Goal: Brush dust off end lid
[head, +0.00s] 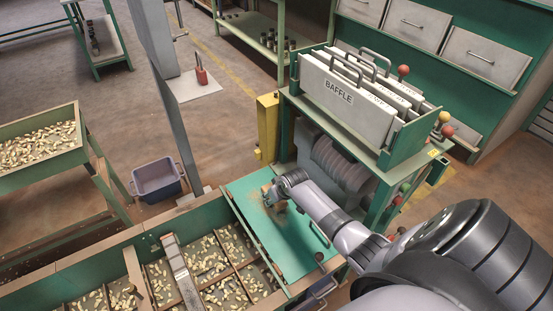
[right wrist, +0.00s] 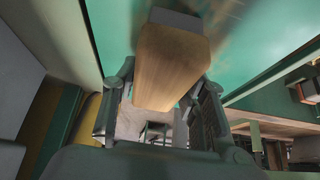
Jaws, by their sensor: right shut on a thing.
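The end lid (head: 298,238) is a flat green panel over the right end of the hopper trough, with a handle near its right side. My right gripper (head: 276,194) is over the lid's far left part. It is shut on a wooden-backed brush (right wrist: 172,62), one finger on each side of the block. In the head view the brush is mostly hidden by the gripper. A brownish dusty smear shows on the green surface beside the brush in the right wrist view. Whether the bristles touch the lid cannot be told. My left gripper is not in view.
The trough's open compartments (head: 168,272) hold pale nuts, left of the lid. A rack (head: 387,155) with baffle plates (head: 345,93) stands behind the lid, close to my right arm. A yellow post (head: 267,127) and a grey bin (head: 157,180) stand on the floor beyond.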

